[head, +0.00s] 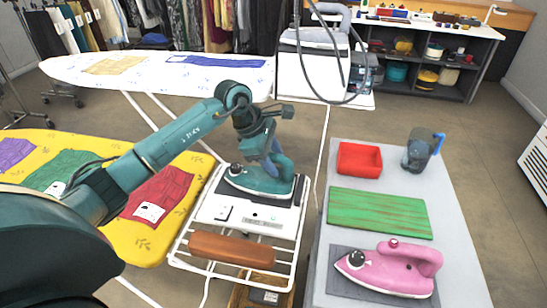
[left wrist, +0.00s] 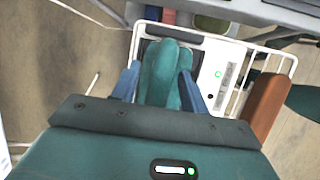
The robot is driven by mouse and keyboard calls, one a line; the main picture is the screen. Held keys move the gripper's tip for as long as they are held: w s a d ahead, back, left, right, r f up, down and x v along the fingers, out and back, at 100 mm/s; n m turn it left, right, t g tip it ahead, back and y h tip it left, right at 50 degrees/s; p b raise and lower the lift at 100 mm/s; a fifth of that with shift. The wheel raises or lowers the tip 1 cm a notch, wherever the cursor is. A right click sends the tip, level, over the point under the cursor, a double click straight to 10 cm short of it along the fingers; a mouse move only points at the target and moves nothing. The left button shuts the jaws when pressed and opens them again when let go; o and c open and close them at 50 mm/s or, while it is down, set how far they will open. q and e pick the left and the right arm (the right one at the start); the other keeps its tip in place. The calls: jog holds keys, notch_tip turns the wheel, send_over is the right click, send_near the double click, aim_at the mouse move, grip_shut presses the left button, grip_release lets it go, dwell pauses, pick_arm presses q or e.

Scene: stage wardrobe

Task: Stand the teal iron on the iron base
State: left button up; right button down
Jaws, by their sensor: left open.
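The teal iron (head: 258,184) rests sole-down on the dark plate of the white iron base (head: 238,214), handle up. My left gripper (head: 269,158) is above it, pointing down at the handle. In the left wrist view, the blue fingers of my left gripper (left wrist: 157,76) are apart, one on each side of the teal iron's handle (left wrist: 165,70). Whether a finger touches the handle I cannot tell. The iron base (left wrist: 212,72) shows a green light beside the iron. The gripper hides part of the handle. My right gripper is not in view.
The base sits on a white wire stand with a brown bar (head: 232,250). Ironing boards lie left and behind.

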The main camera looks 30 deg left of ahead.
aim_at(255, 179)
pick_arm(q)
jog(key=shift+r, duration=0.2)
jog(key=v, duration=1.2)
jog(key=shift+s+f, duration=0.1)
